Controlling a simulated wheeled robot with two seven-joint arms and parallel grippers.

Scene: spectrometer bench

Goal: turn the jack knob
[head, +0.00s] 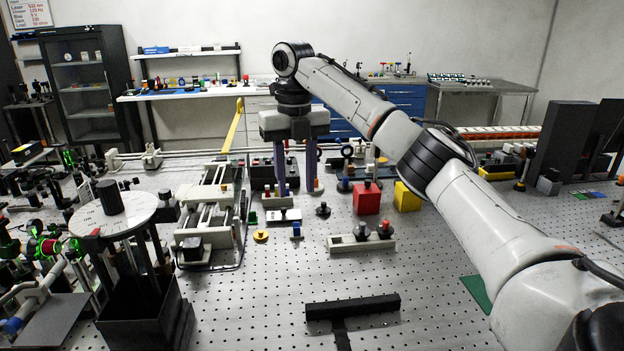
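My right gripper (298,188) hangs pointing down over the middle back of the bench, with its two purple-blue fingers apart and nothing visible between them. A pale framed mechanism with rails (208,215) stands to its left and may be the jack; I cannot tell for sure. A dark block (191,249) sits at its near end. A yellow round knob-like piece (261,236) lies on the bench to its right. Which part is the jack knob I cannot tell. Whether the fingertips touch anything is unclear. My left gripper is not in view.
A red block (367,199) and a yellow block (407,196) stand right of the gripper. A pale rail with small knobs (361,242) lies nearer. A round white table (113,216) stands left. A black bar (352,307) lies in front. The perforated bench between them is largely clear.

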